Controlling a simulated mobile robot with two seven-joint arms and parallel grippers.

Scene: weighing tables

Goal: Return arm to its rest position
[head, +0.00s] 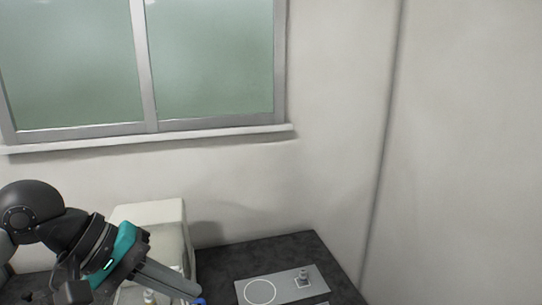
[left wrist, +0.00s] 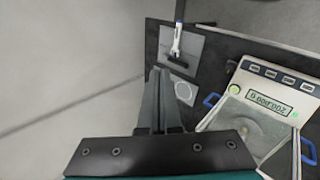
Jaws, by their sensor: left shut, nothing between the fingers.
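My left gripper (head: 188,290) comes in from the left in the head view, with its dark fingers pointing down and right. In the left wrist view its fingers (left wrist: 159,74) are together with nothing between them. It is in front of the white balance (head: 152,213) in the head view. In the left wrist view the balance (left wrist: 273,82) is at the right, with a lit green display and blue handles. My right gripper is not in view.
A grey plate (head: 281,290) with a white circle lies on the dark table (head: 262,252). The wall and window (head: 212,60) are behind.

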